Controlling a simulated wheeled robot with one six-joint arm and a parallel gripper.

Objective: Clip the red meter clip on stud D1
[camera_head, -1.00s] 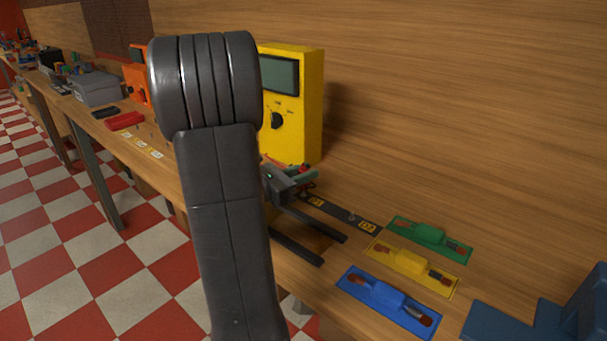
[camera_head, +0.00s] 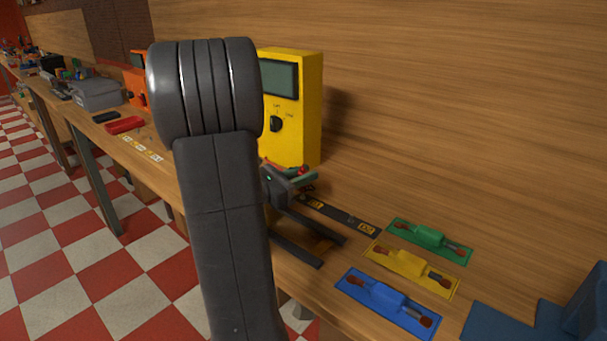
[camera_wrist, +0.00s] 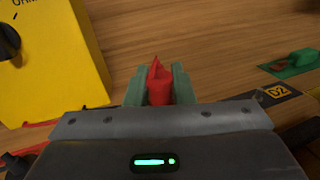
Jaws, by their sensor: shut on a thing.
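The red meter clip (camera_wrist: 158,85) is held upright between the two green fingers of my gripper (camera_wrist: 158,88) in the wrist view. In the head view my gripper (camera_head: 302,179) is over the bench near the yellow meter, with a bit of red showing at its fingers. The dark stud strip (camera_head: 340,216) lies on the bench just right of and below my gripper. Its D2 label (camera_wrist: 280,91) reads clearly in the wrist view. Stud D1 cannot be made out, and the clip's lower end is hidden behind my gripper body.
The yellow meter (camera_head: 291,110) stands close by on the left. Green (camera_head: 429,237), yellow (camera_head: 408,262) and blue (camera_head: 385,297) plates lie right of the strip. A dark blue object (camera_head: 540,325) is at the bottom right. The wooden wall (camera_head: 440,110) rises behind.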

